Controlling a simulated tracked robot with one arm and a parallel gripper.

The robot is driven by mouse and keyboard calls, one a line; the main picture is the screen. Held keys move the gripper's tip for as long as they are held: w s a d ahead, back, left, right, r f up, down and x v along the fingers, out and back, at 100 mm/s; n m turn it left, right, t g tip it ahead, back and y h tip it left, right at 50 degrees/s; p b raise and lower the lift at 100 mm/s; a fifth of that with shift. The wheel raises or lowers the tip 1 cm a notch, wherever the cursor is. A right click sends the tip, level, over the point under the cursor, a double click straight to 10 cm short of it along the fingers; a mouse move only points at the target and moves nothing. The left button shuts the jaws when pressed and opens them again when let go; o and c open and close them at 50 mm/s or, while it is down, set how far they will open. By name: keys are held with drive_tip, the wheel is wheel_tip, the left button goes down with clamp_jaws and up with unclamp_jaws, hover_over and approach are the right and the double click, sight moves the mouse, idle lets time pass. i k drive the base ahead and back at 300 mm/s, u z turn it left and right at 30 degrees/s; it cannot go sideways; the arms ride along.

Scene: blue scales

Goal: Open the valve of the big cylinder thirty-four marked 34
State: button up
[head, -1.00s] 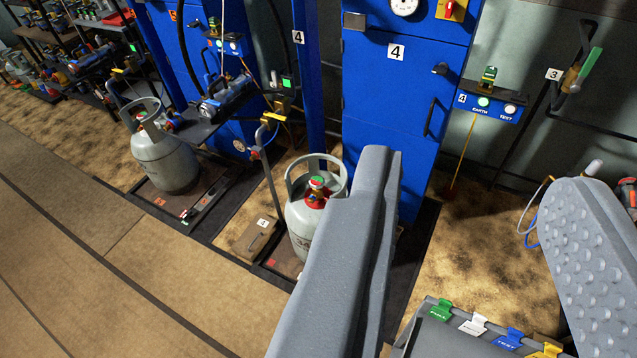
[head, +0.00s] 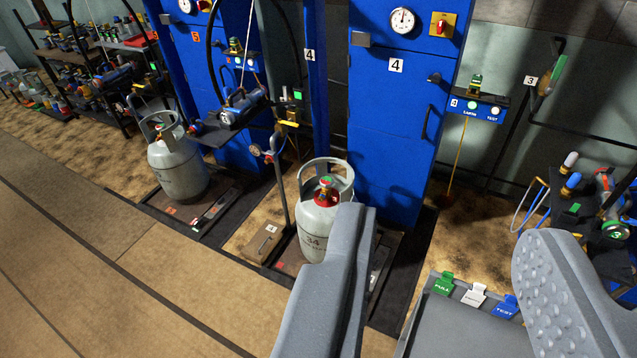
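The big grey cylinder marked 34 (head: 312,243) stands upright on a low platform in front of the blue cabinet marked 4. Its valve (head: 325,190) has a green top and a red body, inside the grey collar at the cylinder's top. Whether the valve is open or closed I cannot tell. My gripper (head: 440,270) is open and empty, its two grey fingers wide apart at the lower right. The left finger covers part of the cylinder's lower right side in the picture; the gripper looks nearer to the camera than the cylinder.
A second grey cylinder (head: 180,172) stands on a platform to the left. A post with a gauge (head: 277,180) rises just left of cylinder 34. A tray with coloured tags (head: 474,295) shows between my fingers. The floor at left is clear.

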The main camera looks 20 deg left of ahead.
sight(325, 182)
drive_tip(key=u, duration=0.55)
drive_tip(key=i, duration=0.95)
drive_tip(key=u, duration=0.6)
drive_tip(key=i, duration=1.9)
drive_tip(key=z, duration=0.6)
